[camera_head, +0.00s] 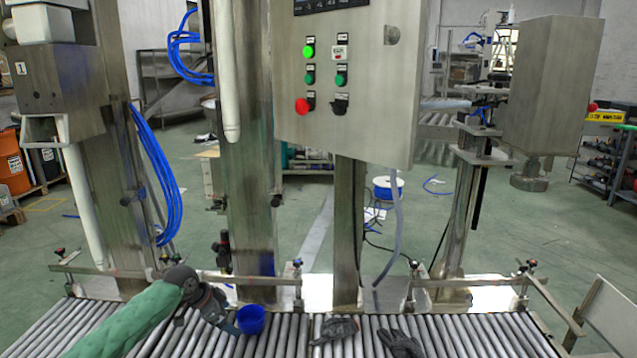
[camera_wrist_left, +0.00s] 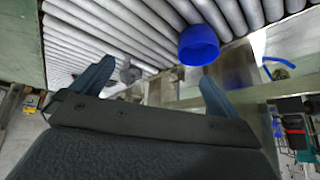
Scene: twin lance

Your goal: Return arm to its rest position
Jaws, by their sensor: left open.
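My left arm, in a green sleeve, comes in from the left in the head view. Its gripper (camera_head: 226,321) is low over the roller conveyor, just left of a blue cup (camera_head: 250,319). In the left wrist view the two fingers of this gripper (camera_wrist_left: 152,80) are spread wide with nothing between them. The blue cup (camera_wrist_left: 198,46) stands on the rollers beyond the tip of the right-hand finger, with a small gap in that picture. My right gripper is in neither view.
Steel posts and a control box (camera_head: 345,80) stand behind the conveyor. A metal rail (camera_head: 180,277) runs along its back edge.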

